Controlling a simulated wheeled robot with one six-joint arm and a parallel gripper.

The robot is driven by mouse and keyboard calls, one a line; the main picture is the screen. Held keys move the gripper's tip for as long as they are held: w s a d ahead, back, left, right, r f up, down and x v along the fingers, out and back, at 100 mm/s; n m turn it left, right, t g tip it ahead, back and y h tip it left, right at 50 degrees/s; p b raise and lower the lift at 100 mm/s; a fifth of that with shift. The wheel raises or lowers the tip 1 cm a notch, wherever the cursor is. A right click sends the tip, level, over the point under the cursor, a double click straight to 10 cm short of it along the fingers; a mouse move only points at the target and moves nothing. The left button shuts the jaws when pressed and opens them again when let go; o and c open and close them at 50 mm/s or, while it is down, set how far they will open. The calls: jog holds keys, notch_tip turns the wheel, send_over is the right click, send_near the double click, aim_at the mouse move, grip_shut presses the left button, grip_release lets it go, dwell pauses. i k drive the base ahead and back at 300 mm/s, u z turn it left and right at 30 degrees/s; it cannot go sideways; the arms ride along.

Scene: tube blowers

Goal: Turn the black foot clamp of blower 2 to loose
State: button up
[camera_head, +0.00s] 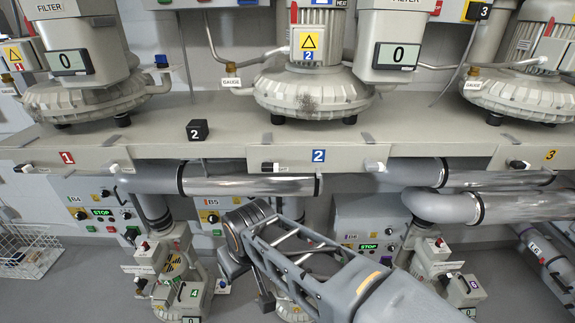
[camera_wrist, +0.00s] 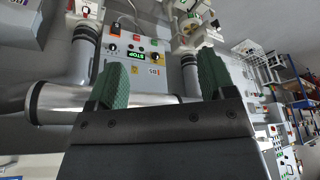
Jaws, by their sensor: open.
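Blower 2 (camera_head: 312,92) stands on the grey shelf, above the blue number 2 plate. On the shelf's front edge, left of that plate, is a small lever with a black part (camera_head: 267,167), which looks like the black foot clamp. A similar white lever (camera_head: 373,167) is at the right of the plate. The clamp cannot be made out in the wrist view. My gripper (camera_wrist: 160,82) has two green fingers, wide apart with nothing between them. In the head view my arm is below the shelf in front of the number 2 plate; the fingertips are not clear there.
A black cube marked 2 (camera_head: 197,130) sits on the shelf left of blower 2. Thick silver pipes (camera_head: 250,187) run just under the shelf edge. The B5 control box (camera_head: 215,212), with its green STOP display (camera_wrist: 135,55), is behind my gripper. A wire basket (camera_head: 25,250) is at lower left.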

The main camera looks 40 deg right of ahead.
aim_at(267, 167)
jog(key=u, duration=1.75)
jog(key=k, duration=0.6)
jog(key=z, duration=0.45)
